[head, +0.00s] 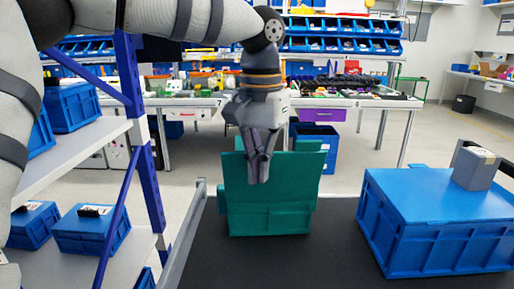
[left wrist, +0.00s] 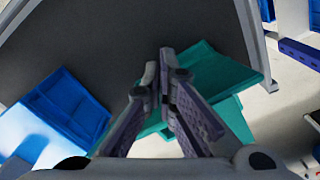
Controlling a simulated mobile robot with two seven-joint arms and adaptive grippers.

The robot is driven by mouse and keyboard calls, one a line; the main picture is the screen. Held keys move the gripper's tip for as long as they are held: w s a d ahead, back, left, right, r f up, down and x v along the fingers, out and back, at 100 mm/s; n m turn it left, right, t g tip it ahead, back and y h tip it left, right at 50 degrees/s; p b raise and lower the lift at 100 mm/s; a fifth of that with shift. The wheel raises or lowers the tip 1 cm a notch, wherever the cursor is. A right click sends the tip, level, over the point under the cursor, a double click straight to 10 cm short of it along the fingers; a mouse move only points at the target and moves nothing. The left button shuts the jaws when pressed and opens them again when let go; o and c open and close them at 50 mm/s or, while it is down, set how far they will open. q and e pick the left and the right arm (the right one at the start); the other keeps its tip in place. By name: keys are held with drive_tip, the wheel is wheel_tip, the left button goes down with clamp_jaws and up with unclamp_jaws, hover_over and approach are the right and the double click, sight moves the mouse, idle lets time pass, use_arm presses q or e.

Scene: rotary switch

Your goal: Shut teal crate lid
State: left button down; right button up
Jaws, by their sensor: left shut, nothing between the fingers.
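The teal crate (head: 270,220) stands at the far end of the dark table top in the head view. A wide teal panel (head: 295,180), which looks like its lid, stands steeply raised above the lower body. My left gripper (head: 258,181) points down in front of this panel, shut and empty, and hides part of it. In the left wrist view the shut fingertips (left wrist: 166,60) overlap the teal panel (left wrist: 222,70) in the picture. I cannot tell whether they touch it. The crate's inside is hidden. My right gripper is not in view.
A blue crate (head: 435,240) stands at the right of the dark table top (head: 290,265), with a grey box (head: 476,169) on it. A shelf (head: 75,175) with blue bins is at the left. The table between the two crates is clear.

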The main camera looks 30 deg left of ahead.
use_arm(q)
drive_tip(key=shift+w+a+r+b, duration=0.1)
drive_tip(key=shift+w+a+b, duration=0.1)
drive_tip(key=shift+w+a, duration=0.45)
drive_tip(key=shift+w+a+r+b, duration=0.15)
drive_tip(key=shift+w+a, duration=0.25)
drive_tip(key=shift+w, duration=0.45)
drive_tip(key=w+a+r, duration=0.2)
drive_tip(key=w+r, duration=0.1)
drive_tip(key=r, duration=0.3)
drive_tip(key=shift+w+a+r, duration=0.15)
drive_tip(key=shift+a+r, duration=0.05)
drive_tip(key=shift+r, duration=0.15)
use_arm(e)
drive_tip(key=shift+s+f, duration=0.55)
